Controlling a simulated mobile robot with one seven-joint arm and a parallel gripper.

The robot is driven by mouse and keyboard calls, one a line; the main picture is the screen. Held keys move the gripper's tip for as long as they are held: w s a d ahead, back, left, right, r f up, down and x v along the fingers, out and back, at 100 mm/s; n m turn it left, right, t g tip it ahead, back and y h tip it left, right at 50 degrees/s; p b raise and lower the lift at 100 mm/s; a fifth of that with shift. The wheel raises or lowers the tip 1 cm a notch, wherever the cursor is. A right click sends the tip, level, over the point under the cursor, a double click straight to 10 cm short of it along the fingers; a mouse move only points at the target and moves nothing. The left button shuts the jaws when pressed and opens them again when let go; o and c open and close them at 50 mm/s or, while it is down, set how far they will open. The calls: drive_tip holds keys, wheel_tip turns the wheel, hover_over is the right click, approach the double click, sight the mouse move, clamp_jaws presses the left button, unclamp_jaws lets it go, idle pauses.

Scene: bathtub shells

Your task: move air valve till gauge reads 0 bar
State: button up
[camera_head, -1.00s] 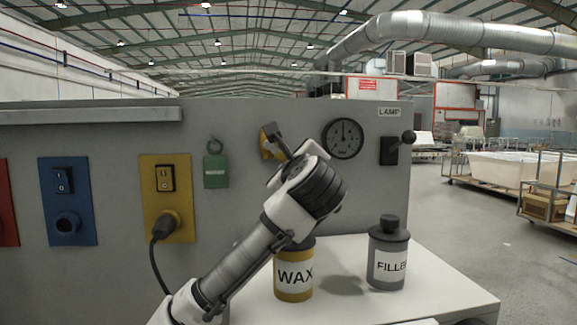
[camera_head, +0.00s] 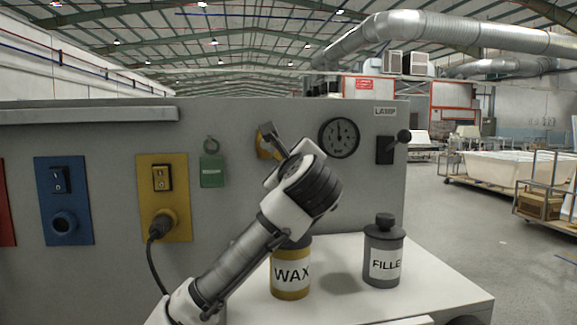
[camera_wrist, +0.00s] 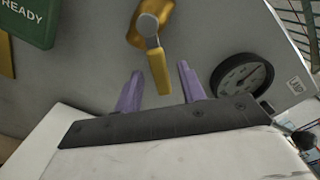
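The yellow air valve (camera_wrist: 150,25) is on the grey panel at the top middle of the wrist view. Its yellow handle (camera_wrist: 160,75) points down in that picture. My gripper (camera_wrist: 160,68) is open, with one purple finger on each side of the handle and visible gaps to both. In the head view the valve (camera_head: 263,146) is mostly hidden behind my gripper (camera_head: 275,140). The round black gauge (camera_head: 339,138) is right of the valve, its needle pointing about straight up; its numbers are too small to read. The gauge also shows in the wrist view (camera_wrist: 242,77).
A wax can (camera_head: 291,275) and a filler bottle (camera_head: 384,255) stand on the white table (camera_head: 430,285) below. A lamp lever (camera_head: 390,148) is right of the gauge. A green tag (camera_head: 212,171) hangs left of the valve. A plug (camera_head: 162,226) sits in the yellow socket plate.

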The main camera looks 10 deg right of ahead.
drive_tip(key=s+b, duration=0.4)
drive_tip(key=s, duration=0.9)
drive_tip(key=shift+s, duration=0.4)
